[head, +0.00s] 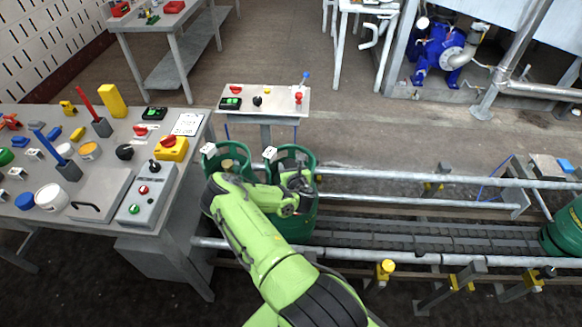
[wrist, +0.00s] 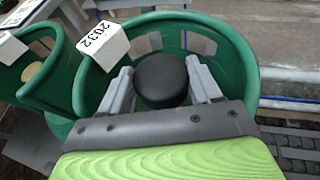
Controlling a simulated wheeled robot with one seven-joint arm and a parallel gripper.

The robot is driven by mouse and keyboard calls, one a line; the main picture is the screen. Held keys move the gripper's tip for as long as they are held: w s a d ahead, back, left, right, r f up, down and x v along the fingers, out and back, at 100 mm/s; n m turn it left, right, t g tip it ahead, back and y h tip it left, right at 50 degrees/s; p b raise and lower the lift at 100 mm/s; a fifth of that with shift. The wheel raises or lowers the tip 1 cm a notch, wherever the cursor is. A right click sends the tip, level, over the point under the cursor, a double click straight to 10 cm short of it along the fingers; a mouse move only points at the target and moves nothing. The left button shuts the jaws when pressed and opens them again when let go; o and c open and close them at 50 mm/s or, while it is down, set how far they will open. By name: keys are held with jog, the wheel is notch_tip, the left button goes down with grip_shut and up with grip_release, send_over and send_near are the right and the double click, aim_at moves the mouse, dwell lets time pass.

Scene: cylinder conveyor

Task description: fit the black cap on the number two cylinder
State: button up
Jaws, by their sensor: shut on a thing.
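Two green gas cylinders stand side by side at the conveyor's left end. The right one (head: 302,222) carries a white tag that reads like 2032 in the wrist view (wrist: 103,44). The left cylinder (head: 212,160) also has a white tag, which I cannot read. My gripper (wrist: 160,68) is inside the collar of the right cylinder, also seen in the wrist view (wrist: 240,70), with its fingers shut on a round black cap (wrist: 162,82). The valve under the cap is hidden, so I cannot tell whether the cap sits on it. My arm hides the cap in the head view.
A workbench (head: 95,200) at the left holds tools, pots, a control box and a black disc (head: 124,152). A small control stand (head: 270,101) is behind the cylinders. Conveyor rails (head: 420,200) run right to another green cylinder (head: 565,230).

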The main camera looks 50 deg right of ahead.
jog(key=shift+f+b, duration=0.35)
jog(key=shift+f, duration=0.15)
jog(key=o, duration=1.1)
jog(key=shift+r, duration=0.1)
jog(key=shift+s+r, duration=0.1)
jog(key=shift+s, duration=0.2)
jog(key=b+v, duration=0.2)
jog(key=v, duration=1.3)
jog(key=shift+a, duration=0.25)
jog(key=shift+w, duration=0.15)
